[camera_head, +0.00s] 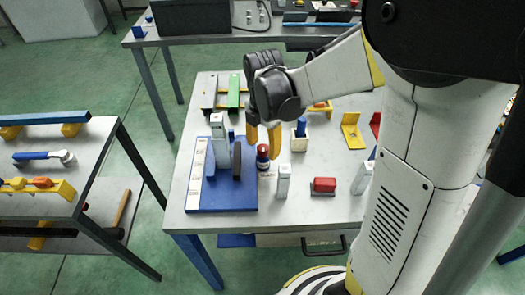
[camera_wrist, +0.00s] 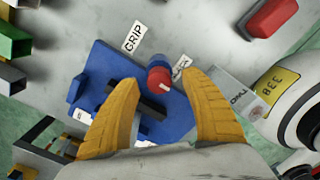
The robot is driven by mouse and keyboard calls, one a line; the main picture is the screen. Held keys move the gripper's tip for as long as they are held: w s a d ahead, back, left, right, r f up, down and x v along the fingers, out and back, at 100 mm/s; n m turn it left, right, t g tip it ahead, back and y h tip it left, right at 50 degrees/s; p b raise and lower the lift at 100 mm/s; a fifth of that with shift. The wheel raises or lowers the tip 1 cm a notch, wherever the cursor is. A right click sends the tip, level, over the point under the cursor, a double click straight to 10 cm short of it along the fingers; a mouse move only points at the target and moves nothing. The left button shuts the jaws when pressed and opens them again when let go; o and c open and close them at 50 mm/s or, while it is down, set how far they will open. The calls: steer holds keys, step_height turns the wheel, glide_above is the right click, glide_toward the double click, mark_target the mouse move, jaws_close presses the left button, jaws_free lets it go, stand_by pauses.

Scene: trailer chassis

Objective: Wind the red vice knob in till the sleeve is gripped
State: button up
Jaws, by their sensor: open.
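The red vice knob (camera_wrist: 158,76), with a white mark on its face, sits at the edge of the blue vice base (camera_wrist: 92,62) in the wrist view. In the head view the knob (camera_head: 262,152) is at the right side of the blue base (camera_head: 222,203), next to a dark upright jaw (camera_head: 237,160). My gripper (camera_head: 262,148) is open above the knob, its yellow fingers spread to either side. In the wrist view the fingers (camera_wrist: 160,82) frame the knob; contact cannot be told. A dark bar (camera_wrist: 150,108) lies beside the knob. I cannot make out the sleeve clearly.
A "GRIP" label (camera_wrist: 134,36) lies beside the vice. A white upright block (camera_head: 283,182) and a red block (camera_head: 324,186) stand to the right. A green piece (camera_head: 233,92) lies behind. Bare tabletop lies between them.

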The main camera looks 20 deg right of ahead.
steer(key=shift+f, duration=0.75)
jaws_close()
